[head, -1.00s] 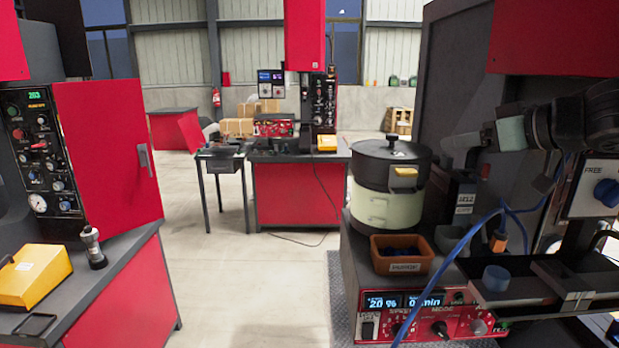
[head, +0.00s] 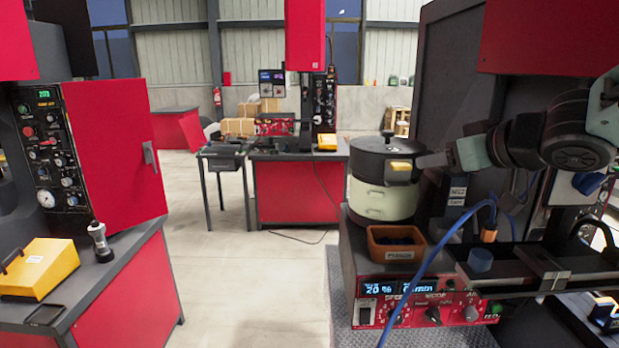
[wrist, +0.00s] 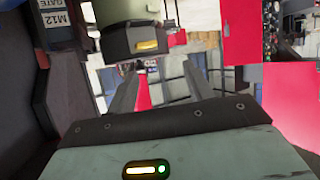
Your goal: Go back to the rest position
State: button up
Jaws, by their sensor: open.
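My gripper (head: 428,160) shows at the right of the head view, at the end of my arm, pointing left. Its fingers are close beside the feeder bowl in the picture; I cannot tell the exact gap. In the wrist view my gripper (wrist: 160,88) has its two fingers spread apart with nothing between them. The bowl feeder (head: 372,200) is a pale drum with a black lid and a yellow tab (head: 400,167). The tab also shows above the fingers in the wrist view (wrist: 148,46).
A brown bin (head: 396,255) with dark parts stands on the red control unit (head: 430,315). A blue cable (head: 425,285) loops in front. A dark rail (head: 520,283) and a machine housing (head: 460,80) are at the right. Open floor (head: 260,270) lies at centre.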

jog(key=s+a+f+g+h, duration=0.2)
jog(key=s+a+f+g, duration=0.15)
jog(key=s+f, duration=0.3)
jog(key=s+a+f+g+h, duration=0.2)
jog(key=s+a+f+g, duration=0.15)
jog(key=s+f, duration=0.35)
jog(key=s+a+f+n+g+h, duration=0.1)
jog(key=s+f+g, duration=0.1)
jog(key=s, duration=0.7)
jog(key=s+a+f+n+g, duration=0.1)
jog(key=s+a+f+g, duration=0.15)
jog(key=s, duration=0.55)
jog(key=shift+g, duration=0.25)
jog(key=f+b, duration=0.3)
jog(key=s+d+f+b, duration=0.1)
jog(key=f+b, duration=0.1)
jog(key=shift+f, duration=0.15)
